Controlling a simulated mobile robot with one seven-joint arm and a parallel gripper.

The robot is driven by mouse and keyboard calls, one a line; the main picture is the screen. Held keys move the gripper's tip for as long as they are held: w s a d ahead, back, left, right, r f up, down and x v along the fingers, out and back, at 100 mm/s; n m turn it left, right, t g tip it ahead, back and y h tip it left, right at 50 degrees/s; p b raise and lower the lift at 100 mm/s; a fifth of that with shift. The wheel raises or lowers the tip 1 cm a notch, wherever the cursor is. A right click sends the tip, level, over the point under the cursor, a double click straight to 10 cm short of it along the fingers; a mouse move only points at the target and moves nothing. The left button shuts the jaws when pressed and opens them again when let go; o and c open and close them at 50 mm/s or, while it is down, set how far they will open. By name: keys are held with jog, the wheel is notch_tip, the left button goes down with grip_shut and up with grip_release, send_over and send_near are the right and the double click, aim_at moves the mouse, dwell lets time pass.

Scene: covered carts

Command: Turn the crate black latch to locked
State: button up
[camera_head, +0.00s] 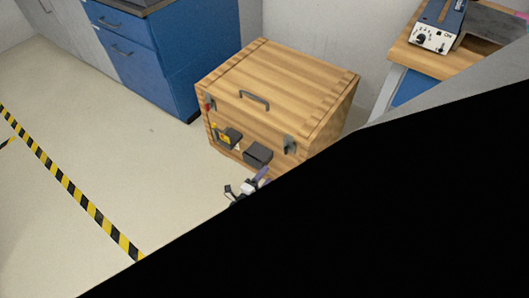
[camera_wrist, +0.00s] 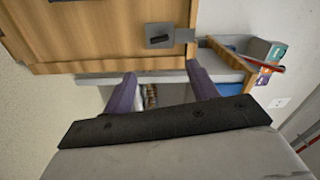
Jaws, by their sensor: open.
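The wooden crate (camera_head: 275,75) stands closed on the floor in the head view, with a dark handle (camera_head: 254,100) on its lid. Its front carries dark fittings (camera_head: 258,154), a grey latch (camera_head: 289,145) at the right and a red-marked latch (camera_head: 208,103) at the left. My gripper (camera_head: 250,187) is low in front of the crate, partly hidden by a black shape. In the wrist view, a short black latch (camera_wrist: 158,39) sits nearly level on a grey plate on a wooden panel. My gripper (camera_wrist: 161,80) is open below it, its purple fingers apart and empty.
A blue drawer cabinet (camera_head: 150,55) stands left of the crate. A bench with a boxed instrument (camera_head: 438,28) stands at the right. Open floor with a yellow-black stripe (camera_head: 75,190) lies at the left. A shelf with small items (camera_wrist: 262,65) shows in the wrist view.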

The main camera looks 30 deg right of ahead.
jog(key=shift+c, duration=0.6)
jog(key=shift+t, duration=0.6)
jog(key=w, duration=0.1)
jog(key=w+a+r+b, duration=0.1)
jog(key=w+a+b, duration=0.1)
jog(key=shift+w+r, duration=0.35)
jog(key=shift+r, duration=0.05)
jog(key=c, duration=0.5)
jog(key=w+a+r+m+t+b, duration=0.1)
jog(key=w+a+r+t+b, duration=0.25)
jog(key=w+r, duration=0.4)
jog(key=w+a+r+m+t+b, duration=0.2)
jog(key=w+a+r+b, duration=0.25)
jog(key=r, duration=0.65)
jog(key=s+d+f+m+g+b, duration=0.3)
jog(key=s+d+f+m+b, duration=0.2)
jog(key=s+f+m+b, duration=0.4)
jog(key=s+d+f+m+g+b, duration=0.4)
jog(key=s+d+f+m+b, duration=0.15)
jog(key=f, duration=0.65)
jog(key=shift+t, duration=0.25)
jog(key=shift+s+r+b+x, duration=0.15)
jog(key=shift+b+x, duration=0.25)
jog(key=shift+x, duration=2.8)
jog(key=shift+s+r+b+x, duration=0.15)
jog(key=shift+b+x, duration=0.2)
jog(key=shift+x, duration=2.9)
